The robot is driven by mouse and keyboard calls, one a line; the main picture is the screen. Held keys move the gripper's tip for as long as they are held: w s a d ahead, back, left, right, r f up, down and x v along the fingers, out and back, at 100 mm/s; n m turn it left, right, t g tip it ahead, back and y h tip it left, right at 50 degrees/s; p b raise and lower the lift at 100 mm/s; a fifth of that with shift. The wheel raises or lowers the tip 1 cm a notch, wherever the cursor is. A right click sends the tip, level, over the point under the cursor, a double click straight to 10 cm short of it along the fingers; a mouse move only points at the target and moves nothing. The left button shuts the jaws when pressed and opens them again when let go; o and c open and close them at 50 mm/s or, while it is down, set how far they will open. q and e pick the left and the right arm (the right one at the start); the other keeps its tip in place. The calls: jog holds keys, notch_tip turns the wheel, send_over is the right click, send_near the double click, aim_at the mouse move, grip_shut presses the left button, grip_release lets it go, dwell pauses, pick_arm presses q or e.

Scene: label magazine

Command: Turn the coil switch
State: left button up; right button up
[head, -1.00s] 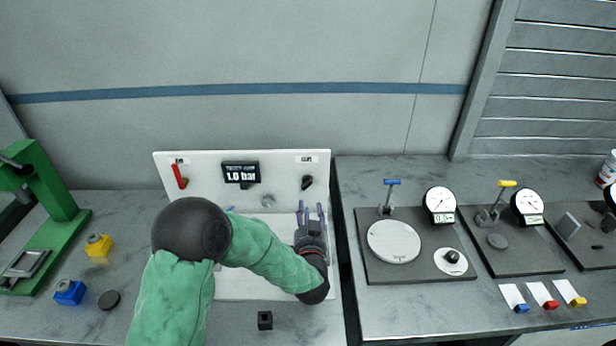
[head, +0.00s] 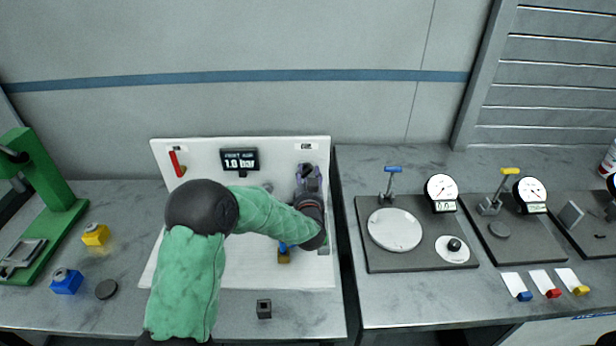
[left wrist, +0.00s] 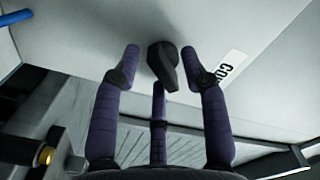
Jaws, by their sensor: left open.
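The coil switch is a black knob on the white upright panel (head: 200,155). In the left wrist view the knob (left wrist: 163,66) stands out from the panel, beside a white label whose lettering is partly readable. My left gripper (head: 308,172) is at the panel's right side and hides most of the knob in the head view. In the left wrist view my left gripper (left wrist: 164,65) is open, with its purple fingers spread on either side of the knob. I cannot tell whether they touch it. My right gripper is not in view.
A display (head: 240,160) reading 1.0 bar and a red lever (head: 176,163) are on the panel. A blue-topped brass part (head: 283,254) stands on the white base under my arm. A black block (head: 264,308) is in front. Gauge stations (head: 415,262) stand to the right.

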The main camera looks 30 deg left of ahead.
pick_arm(q)
grip_shut()
jog(key=shift+n, duration=0.3)
jog(key=shift+d+n+b, duration=0.1)
jog(key=shift+n+b, duration=2.2)
jog(key=shift+n, duration=1.4)
grip_release()
jog(key=shift+r, duration=0.1)
